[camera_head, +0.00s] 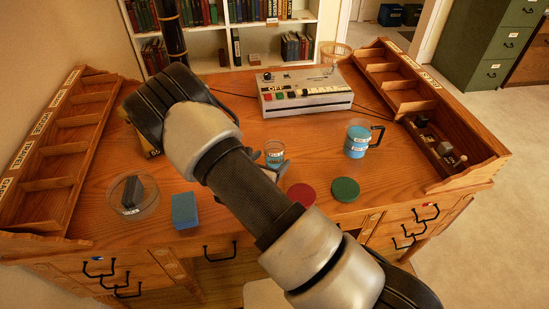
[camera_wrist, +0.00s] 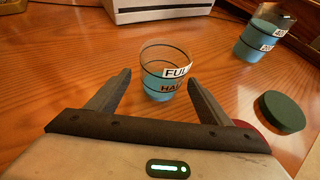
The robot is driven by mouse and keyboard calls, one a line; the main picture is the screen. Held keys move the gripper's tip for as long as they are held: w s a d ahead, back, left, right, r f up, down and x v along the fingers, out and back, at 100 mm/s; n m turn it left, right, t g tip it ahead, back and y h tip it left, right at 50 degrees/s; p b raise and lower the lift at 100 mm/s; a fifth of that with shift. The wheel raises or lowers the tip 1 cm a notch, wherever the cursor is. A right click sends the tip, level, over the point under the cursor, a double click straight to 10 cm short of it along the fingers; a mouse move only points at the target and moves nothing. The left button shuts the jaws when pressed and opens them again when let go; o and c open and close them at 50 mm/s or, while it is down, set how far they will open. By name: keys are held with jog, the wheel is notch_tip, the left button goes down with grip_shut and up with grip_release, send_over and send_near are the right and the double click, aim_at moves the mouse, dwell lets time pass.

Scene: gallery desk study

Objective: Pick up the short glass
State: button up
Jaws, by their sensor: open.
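The short glass (camera_wrist: 160,72) is a clear tumbler with blue contents and labels on its side, one starting "FUL" and one starting "HA". It stands upright on the desk and also shows in the head view (camera_head: 273,152), partly hidden by my arm. My gripper (camera_wrist: 161,84) is open, with one finger to the left of the glass and one to the right in the wrist view. The glass is just ahead of and between the fingertips, and no grip on it shows. In the head view my arm hides most of the gripper.
A jug with blue contents (camera_head: 357,141) stands right of the glass. A green disc (camera_head: 345,190) and a red disc (camera_head: 302,195) lie nearer the front. A grey machine (camera_head: 305,97) is behind. A blue block (camera_head: 185,211) and a round clear dish (camera_head: 148,203) are at left.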

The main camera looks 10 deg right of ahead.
jog(key=x, duration=0.3)
jog(key=shift+w+d, duration=0.15)
jog(key=shift+d, duration=0.05)
jog(key=shift+c, duration=0.2)
jog(key=c, duration=1.2)
notch_tip(320, 180, up, 10)
jog(key=shift+p, duration=0.4)
